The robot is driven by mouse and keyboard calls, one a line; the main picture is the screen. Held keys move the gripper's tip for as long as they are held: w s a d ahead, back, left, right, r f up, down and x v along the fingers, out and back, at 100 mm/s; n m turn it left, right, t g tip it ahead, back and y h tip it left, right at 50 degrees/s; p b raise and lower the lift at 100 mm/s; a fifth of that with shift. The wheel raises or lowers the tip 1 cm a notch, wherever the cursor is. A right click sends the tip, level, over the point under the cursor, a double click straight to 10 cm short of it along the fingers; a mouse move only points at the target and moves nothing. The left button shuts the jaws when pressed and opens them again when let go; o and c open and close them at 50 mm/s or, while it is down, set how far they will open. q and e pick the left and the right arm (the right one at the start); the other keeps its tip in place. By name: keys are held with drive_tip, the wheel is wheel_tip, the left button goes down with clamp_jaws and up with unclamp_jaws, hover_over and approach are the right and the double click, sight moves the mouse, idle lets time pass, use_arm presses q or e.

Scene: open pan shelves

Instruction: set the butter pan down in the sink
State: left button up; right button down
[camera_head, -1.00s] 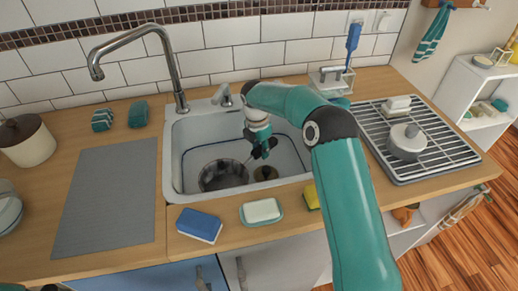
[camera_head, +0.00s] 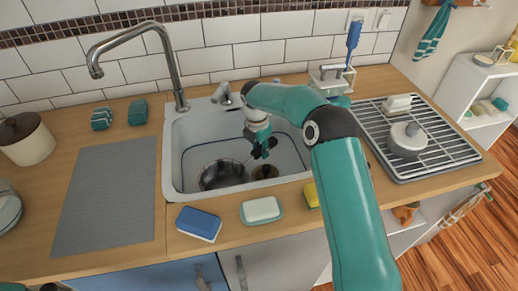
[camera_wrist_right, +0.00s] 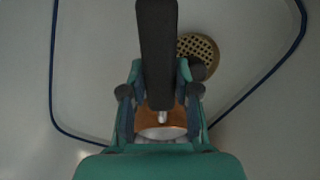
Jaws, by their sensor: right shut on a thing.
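The butter pan (camera_head: 222,174), a small round pan with a shiny inside, is in the left part of the white sink (camera_head: 178,150). My right gripper (camera_head: 263,149) is to its right, shut on its handle. In the right wrist view, the dark handle (camera_wrist_right: 157,45) passes between the fingers of my right gripper (camera_wrist_right: 160,95). A copper-coloured part of the pan (camera_wrist_right: 161,132) shows below it, mostly hidden by my gripper. I cannot tell whether the pan touches the sink floor. Only a dark bit of my left gripper (camera_head: 52,287) shows at the bottom edge.
The drain (camera_head: 265,172) lies right of the pan. The faucet (camera_head: 178,90) rises behind the sink. A blue sponge (camera_head: 199,224), a soap dish (camera_head: 262,211) and a yellow sponge (camera_head: 312,195) line the front edge. A drying rack (camera_head: 440,150) is at right.

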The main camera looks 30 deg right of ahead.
drive_tip(key=shift+f, duration=0.15)
drive_tip(key=c, duration=0.8)
unclamp_jaws()
drive_tip(key=shift+o, duration=0.2)
drive_tip(key=shift+s+a+r+p, duration=0.1)
drive_tip(key=shift+a+r+p, duration=0.1)
drive_tip(key=shift+r+p, duration=1.6)
drive_tip(key=shift+a+r+p, duration=0.15)
drive_tip(key=shift+r+p, duration=1.2)
drive_tip(key=shift+r, duration=0.85)
